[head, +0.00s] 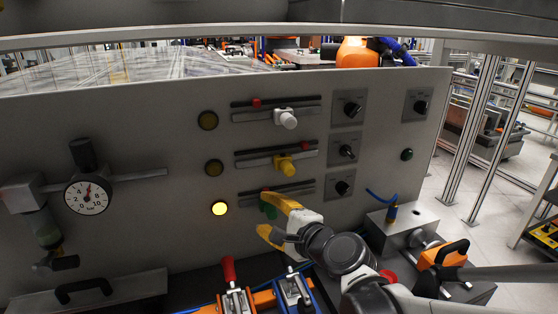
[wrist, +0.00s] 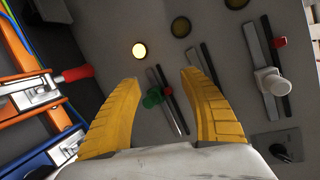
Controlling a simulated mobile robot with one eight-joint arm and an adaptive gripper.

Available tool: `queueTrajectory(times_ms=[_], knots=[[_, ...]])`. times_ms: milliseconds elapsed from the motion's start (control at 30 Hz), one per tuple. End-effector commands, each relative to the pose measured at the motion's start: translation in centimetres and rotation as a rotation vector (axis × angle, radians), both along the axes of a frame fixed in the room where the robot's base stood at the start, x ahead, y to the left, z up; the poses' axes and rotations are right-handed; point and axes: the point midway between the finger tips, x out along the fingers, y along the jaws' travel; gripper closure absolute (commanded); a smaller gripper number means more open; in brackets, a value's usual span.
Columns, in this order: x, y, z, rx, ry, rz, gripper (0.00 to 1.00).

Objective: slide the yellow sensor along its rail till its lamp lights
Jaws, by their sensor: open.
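The yellow sensor (head: 286,166) sits on the middle rail (head: 257,161) of the grey panel, right of the rail's middle. A red mark (head: 305,146) is on the strip above, to the sensor's right. The middle lamp (head: 214,167) is dark; it also shows dark in the wrist view (wrist: 181,27). My gripper (head: 262,217) is open and empty, below the yellow sensor, by the bottom rail. In the wrist view the green sensor (wrist: 153,98) shows between my open fingers (wrist: 163,77). The yellow sensor is not visible there, likely behind the right finger.
The bottom lamp (head: 219,208) is lit and the top lamp (head: 208,120) is dark. A white sensor (head: 287,118) is on the top rail. Black knobs (head: 347,149) are right of the rails. A gauge (head: 87,194) is at left; red-handled clamps (head: 229,270) stand below.

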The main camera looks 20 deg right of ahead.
Motion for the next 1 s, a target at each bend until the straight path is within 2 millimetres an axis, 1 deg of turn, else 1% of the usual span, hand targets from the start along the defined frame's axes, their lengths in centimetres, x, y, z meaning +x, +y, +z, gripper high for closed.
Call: queueTrajectory(times_ms=[33, 100, 200, 300, 367, 467, 567, 800, 900, 1000], knots=[[1.2, -2.0, 1.2, 0.197, -0.031, -0.095, 0.49], [2.0, -4.6, 2.0, 0.465, -0.071, -0.205, 0.49], [2.3, -7.7, 2.4, 0.754, -0.116, -0.314, 0.49], [2.3, -9.6, 2.5, 0.926, -0.143, -0.373, 0.49], [2.4, -10.1, 2.4, 0.978, -0.152, -0.388, 0.49], [3.1, -10.4, 2.3, 1.003, -0.155, -0.396, 0.49], [4.7, -10.4, 2.2, 1.0, -0.153, -0.393, 0.49], [9.5, -10.6, 2.2, 0.997, -0.153, -0.392, 0.49], [11.1, -10.7, 2.2, 0.996, -0.153, -0.393, 0.49], [12.2, -10.8, 2.3, 0.995, -0.153, -0.393, 0.49]])
